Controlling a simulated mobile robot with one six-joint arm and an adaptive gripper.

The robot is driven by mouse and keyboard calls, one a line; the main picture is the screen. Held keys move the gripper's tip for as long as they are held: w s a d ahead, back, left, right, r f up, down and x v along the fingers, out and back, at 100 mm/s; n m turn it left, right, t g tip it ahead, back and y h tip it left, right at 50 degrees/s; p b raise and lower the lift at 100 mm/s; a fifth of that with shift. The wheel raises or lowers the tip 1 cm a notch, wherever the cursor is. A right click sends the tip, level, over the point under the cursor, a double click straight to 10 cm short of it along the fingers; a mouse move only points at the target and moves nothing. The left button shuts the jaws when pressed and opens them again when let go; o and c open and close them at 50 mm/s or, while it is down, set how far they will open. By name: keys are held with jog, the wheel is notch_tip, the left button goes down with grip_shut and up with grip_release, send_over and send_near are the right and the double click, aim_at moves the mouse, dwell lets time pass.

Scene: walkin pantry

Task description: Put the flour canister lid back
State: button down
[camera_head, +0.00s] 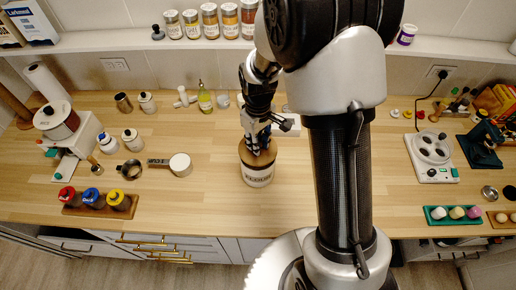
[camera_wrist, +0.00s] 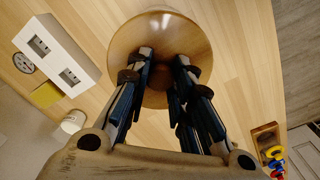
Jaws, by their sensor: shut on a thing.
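The flour canister (camera_head: 257,176) is a white jar with a dark label, upright on the wooden counter near its front middle. Its round wooden lid (camera_head: 257,157) is at the mouth of the canister. No gap shows between lid and jar, but I cannot tell whether it is fully seated. My gripper (camera_head: 257,146) points down onto the lid from above. In the wrist view the lid (camera_wrist: 150,35) is a broad wooden disc, and my gripper (camera_wrist: 160,75) is shut at its middle.
A rack of red, blue and yellow-topped jars (camera_head: 97,202) stands front left. A white block with sockets (camera_wrist: 60,52) shows in the wrist view. A white hob (camera_head: 432,155) stands right. The counter around the canister is clear.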

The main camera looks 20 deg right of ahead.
notch_tip(320, 180, down, 4)
jog(key=shift+r, duration=0.15)
jog(key=c, duration=1.4)
grip_release()
notch_tip(320, 180, up, 12)
jog(key=shift+r+p, duration=0.1)
jog(key=shift+p, duration=0.55)
notch_tip(320, 180, up, 7)
jog(key=m+t, duration=0.1)
send_over(261, 156)
jog(key=s+r+m+t, duration=0.1)
jog(key=s+r+m, duration=0.1)
jog(key=s+r, duration=0.35)
jog(key=s+r+m+t, duration=0.1)
jog(key=s, duration=0.3)
jog(key=s+r, duration=0.1)
jog(key=s, duration=0.3)
jog(key=s+r+m+t, duration=0.1)
jog(key=s, duration=0.4)
jog(key=shift+r+m+t, duration=0.1)
jog(key=shift+m+t, duration=0.2)
jog(key=shift+w, duration=0.1)
